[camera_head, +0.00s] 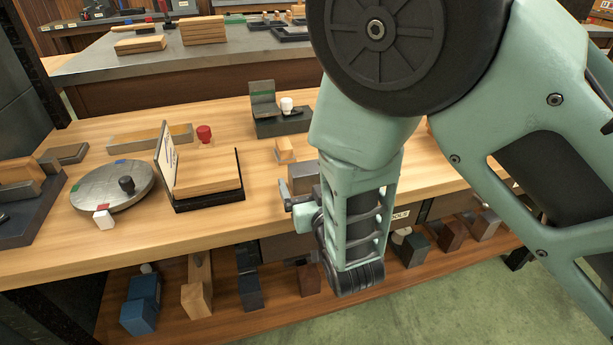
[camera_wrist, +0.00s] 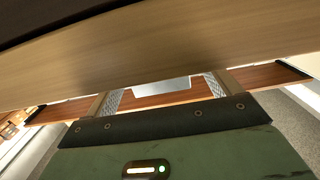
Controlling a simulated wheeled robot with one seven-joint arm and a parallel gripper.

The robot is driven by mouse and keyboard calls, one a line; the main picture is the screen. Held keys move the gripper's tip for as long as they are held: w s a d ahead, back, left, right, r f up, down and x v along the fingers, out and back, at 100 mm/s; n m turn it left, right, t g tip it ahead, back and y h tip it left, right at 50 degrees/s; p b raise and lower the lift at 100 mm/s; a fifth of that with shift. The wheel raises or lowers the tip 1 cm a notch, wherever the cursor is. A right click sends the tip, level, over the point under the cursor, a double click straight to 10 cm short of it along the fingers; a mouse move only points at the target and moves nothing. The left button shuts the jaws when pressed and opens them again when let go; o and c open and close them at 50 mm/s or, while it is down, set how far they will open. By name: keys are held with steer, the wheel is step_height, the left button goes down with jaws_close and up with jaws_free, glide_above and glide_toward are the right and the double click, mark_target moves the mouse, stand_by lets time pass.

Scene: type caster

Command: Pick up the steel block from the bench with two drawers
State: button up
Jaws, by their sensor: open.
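A grey block that looks like the steel block (camera_head: 303,177) stands on the wooden bench (camera_head: 250,215) near its front edge, partly hidden behind my arm. My gripper (camera_head: 287,197) is at the bench's front edge, close to this block on its near side; its fingers are small and partly hidden here. In the wrist view my gripper (camera_wrist: 163,93) is open, with two patterned fingers apart. A pale grey flat shape shows between the fingers there; I cannot tell whether it is the block or whether it is touched. Dark drawer fronts (camera_head: 288,247) show under the bench top, partly covered by my arm.
A round grey plate (camera_head: 112,187), a dark tray with wood blocks (camera_head: 208,194) and a dark stand (camera_head: 280,122) are on the bench. Several blocks stand on the lower shelf (camera_head: 235,315). Green floor is free in front.

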mark_target(303, 164)
steer(key=x, duration=0.5)
steer(key=shift+d+r, duration=0.1)
steer(key=shift+r, duration=0.25)
steer(key=c, duration=1.7)
steer(key=shift+r, duration=0.15)
jaws_close()
steer(key=shift+r, duration=0.15)
